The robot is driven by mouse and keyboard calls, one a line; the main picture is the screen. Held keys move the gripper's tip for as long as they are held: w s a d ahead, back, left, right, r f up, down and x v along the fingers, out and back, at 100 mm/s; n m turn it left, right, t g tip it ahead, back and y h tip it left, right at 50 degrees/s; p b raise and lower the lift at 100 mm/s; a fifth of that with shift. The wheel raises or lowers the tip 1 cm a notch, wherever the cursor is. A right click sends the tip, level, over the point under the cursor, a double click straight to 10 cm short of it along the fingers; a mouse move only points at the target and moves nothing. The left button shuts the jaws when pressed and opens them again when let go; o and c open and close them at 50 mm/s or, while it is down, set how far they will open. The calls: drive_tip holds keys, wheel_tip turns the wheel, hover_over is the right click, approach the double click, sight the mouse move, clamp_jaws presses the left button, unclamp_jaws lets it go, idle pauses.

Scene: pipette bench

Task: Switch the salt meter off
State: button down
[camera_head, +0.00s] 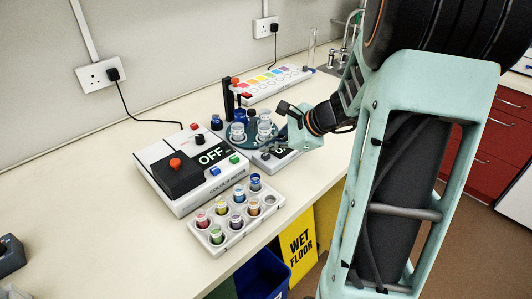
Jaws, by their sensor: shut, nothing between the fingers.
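A small light-grey meter (262,161) with a dark display sits at the bench's front edge, right of the larger box. It is probably the salt meter; its display is partly covered by my gripper, and I cannot read it fully. My gripper (281,138) is shut and empty, just above or at this meter; I cannot tell whether it touches. The fingertips are small and partly hidden by the gripper body.
A large white box (165,155) with a black lid and an OFF display stands left. A vial rack (233,238) is in front. A round blue carousel (232,143) holds vials behind my gripper. A colour-chart strip (262,92) lies farther back. The left bench is mostly clear.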

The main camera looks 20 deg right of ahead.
wheel_tip(320, 180, up, 5)
drive_tip(key=p, duration=0.3)
drive_tip(key=shift+r+p, duration=0.15)
drive_tip(key=shift+p, duration=0.2)
drive_tip(key=shift+d, duration=0.1)
